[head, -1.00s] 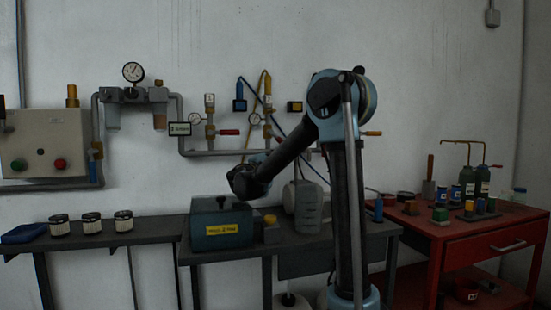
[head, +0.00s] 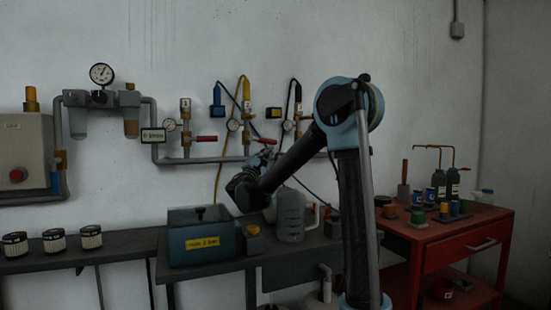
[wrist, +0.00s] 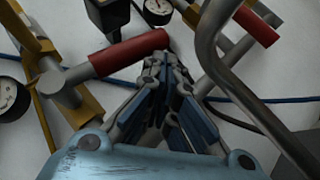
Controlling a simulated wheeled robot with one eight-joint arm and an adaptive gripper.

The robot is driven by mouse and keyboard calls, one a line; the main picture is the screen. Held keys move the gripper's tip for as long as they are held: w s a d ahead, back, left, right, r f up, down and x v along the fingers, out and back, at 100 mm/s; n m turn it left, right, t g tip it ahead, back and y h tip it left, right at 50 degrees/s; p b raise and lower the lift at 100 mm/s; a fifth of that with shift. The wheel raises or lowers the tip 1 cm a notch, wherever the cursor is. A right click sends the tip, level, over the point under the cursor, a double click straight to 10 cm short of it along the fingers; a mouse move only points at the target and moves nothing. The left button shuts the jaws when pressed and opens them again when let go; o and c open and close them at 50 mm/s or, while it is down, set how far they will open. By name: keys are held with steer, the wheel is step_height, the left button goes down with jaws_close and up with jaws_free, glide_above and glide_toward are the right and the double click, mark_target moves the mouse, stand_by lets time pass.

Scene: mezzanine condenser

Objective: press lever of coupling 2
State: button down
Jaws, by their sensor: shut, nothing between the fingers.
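Coupling 2 (head: 246,105) is on the wall pipe, the middle of three couplings, with a yellow hose above it. Its red lever (head: 267,141) points right. My gripper (head: 265,152) is just below that lever's end in the head view, small and dark. In the wrist view my gripper (wrist: 168,62) is shut and empty. A red lever (wrist: 128,53), seemingly coupling 2's, ends just above and left of the fingertips; I cannot tell if they touch. Another red lever (wrist: 257,24) is farther right, partly behind a grey bent pipe.
Coupling 1 (head: 185,110) is to the left and coupling 3 (head: 297,110) to the right. Round gauges (head: 233,125) sit beside the couplings. A blue-grey box (head: 200,240) and a grey jug (head: 290,214) stand on the bench below. Hoses hang near the gripper.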

steer(key=shift+w+d+r, duration=0.1)
steer(key=shift+d+r, duration=0.2)
steer(key=shift+d, duration=0.1)
stand_by(0.5)
steer(key=s+a, duration=0.6)
steer(key=s, duration=0.5)
steer(key=shift+s+f, duration=0.25)
steer(key=shift+f, duration=0.1)
steer(key=shift+d, duration=0.15)
